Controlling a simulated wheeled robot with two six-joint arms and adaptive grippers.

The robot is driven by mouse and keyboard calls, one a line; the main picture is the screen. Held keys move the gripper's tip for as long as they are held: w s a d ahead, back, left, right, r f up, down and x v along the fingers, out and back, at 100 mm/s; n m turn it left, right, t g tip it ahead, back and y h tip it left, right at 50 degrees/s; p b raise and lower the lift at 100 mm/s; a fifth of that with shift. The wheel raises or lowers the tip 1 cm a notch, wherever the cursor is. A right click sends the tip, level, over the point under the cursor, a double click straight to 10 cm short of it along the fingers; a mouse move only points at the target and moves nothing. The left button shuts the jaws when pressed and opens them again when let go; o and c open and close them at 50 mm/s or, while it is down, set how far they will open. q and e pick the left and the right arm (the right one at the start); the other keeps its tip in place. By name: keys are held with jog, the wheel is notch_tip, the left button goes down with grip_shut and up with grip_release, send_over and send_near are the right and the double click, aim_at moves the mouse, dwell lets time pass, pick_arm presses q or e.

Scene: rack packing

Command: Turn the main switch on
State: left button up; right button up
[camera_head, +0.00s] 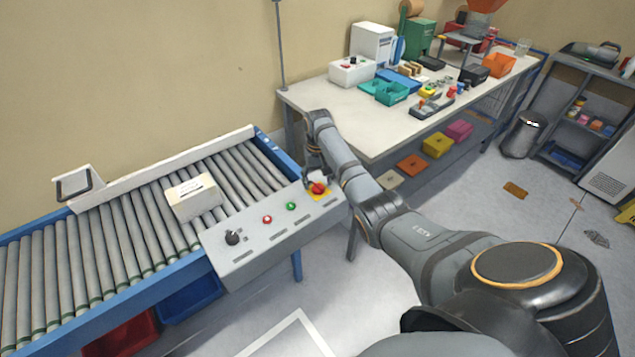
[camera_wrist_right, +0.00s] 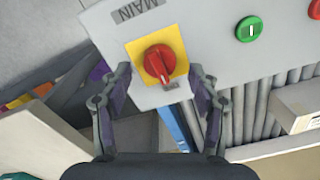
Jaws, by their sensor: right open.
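The main switch (camera_wrist_right: 159,63) is a red rotary knob on a yellow square plate under a label reading MAIN. In the head view the switch (camera_head: 319,188) sits at the right end of the grey control panel (camera_head: 235,258). My right gripper (camera_head: 316,178) is at the switch in the head view, its fingers partly hidden. In the right wrist view my right gripper (camera_wrist_right: 160,90) is open, with one finger on each side of the knob and nothing held. Whether the fingers touch the knob cannot be told. My left gripper is not in view.
A green button (camera_head: 291,206), a red button (camera_head: 267,220) and a black knob (camera_head: 232,238) are on the same panel. A box (camera_head: 193,204) rests on the roller conveyor (camera_head: 128,240). A cluttered workbench (camera_head: 318,97) stands behind my right arm.

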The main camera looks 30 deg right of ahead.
jog(key=shift+f, duration=0.5)
jog(key=shift+s+f, duration=0.15)
jog(key=shift+f, duration=0.2)
jog(key=shift+c, duration=0.9)
jog(key=c, duration=1)
jog(key=m+p, duration=0.3)
jog(key=shift+r, duration=0.3)
jog(key=m+p, duration=0.2)
jog(key=m, duration=0.2)
jog(key=shift+f+m, duration=0.1)
jog(key=shift+m, duration=0.3)
jog(key=m+p, duration=0.2)
jog(key=m, duration=0.2)
jog(key=shift+m, duration=0.3)
pick_arm(q)
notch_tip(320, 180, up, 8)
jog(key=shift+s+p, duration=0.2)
jog(key=shift+p, duration=0.25)
pick_arm(e)
jog(key=m, duration=0.5)
jog(key=shift+f, duration=0.1)
jog(key=shift+m, duration=0.4)
